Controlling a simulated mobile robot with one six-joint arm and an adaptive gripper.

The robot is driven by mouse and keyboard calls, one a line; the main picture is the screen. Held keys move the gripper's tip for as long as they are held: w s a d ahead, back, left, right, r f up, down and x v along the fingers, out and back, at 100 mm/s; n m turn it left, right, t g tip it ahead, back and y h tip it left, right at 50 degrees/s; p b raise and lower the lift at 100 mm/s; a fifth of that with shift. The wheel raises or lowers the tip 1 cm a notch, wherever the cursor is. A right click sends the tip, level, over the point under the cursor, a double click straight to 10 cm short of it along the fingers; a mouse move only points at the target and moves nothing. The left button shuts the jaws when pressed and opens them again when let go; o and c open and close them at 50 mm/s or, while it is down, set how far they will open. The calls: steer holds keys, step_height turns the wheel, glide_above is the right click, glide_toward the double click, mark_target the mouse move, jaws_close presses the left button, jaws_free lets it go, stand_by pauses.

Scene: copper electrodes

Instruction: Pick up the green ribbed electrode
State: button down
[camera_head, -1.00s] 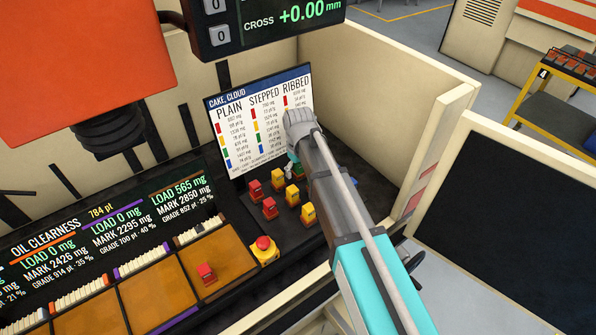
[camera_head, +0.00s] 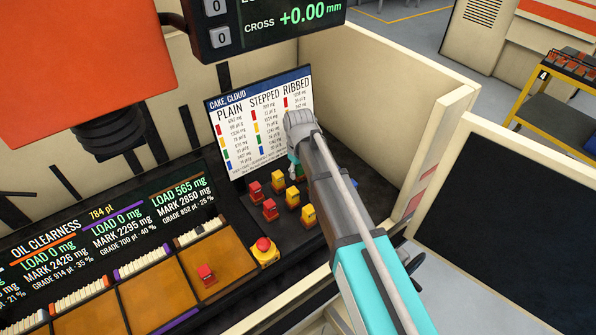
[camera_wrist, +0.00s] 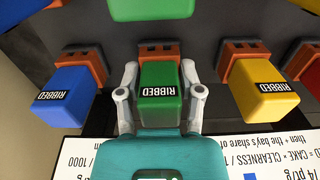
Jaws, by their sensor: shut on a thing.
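The green ribbed electrode (camera_wrist: 161,97) shows in the wrist view, a green block labelled RIBBED with a copper-coloured part behind it. My gripper (camera_wrist: 161,88) has one finger on each side of it and is shut on it. In the head view my gripper (camera_head: 293,163) is at the far end of the rack, in front of the chart, and my arm hides most of the held electrode. I cannot tell whether the electrode is clear of the rack.
In the wrist view a blue ribbed electrode (camera_wrist: 62,97) stands left, a yellow one (camera_wrist: 264,92) right, and another green block (camera_wrist: 150,8) above. Red electrodes (camera_head: 270,209) and yellow electrodes (camera_head: 292,196) stand near my gripper. The chart board (camera_head: 240,130) is close behind.

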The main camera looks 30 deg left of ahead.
steer(key=shift+r, duration=0.15)
step_height(320, 180, up, 3)
steer(key=p, duration=0.3)
steer(key=s+d+r+p, duration=0.6)
steer(key=s+r+p, duration=0.3)
steer(key=s, duration=0.3)
steer(key=shift+s+d+r+p, duration=0.15)
steer(key=shift+d+r+p, duration=0.2)
steer(key=shift+p, duration=0.15)
steer(key=shift+f, duration=0.1)
stand_by(0.3)
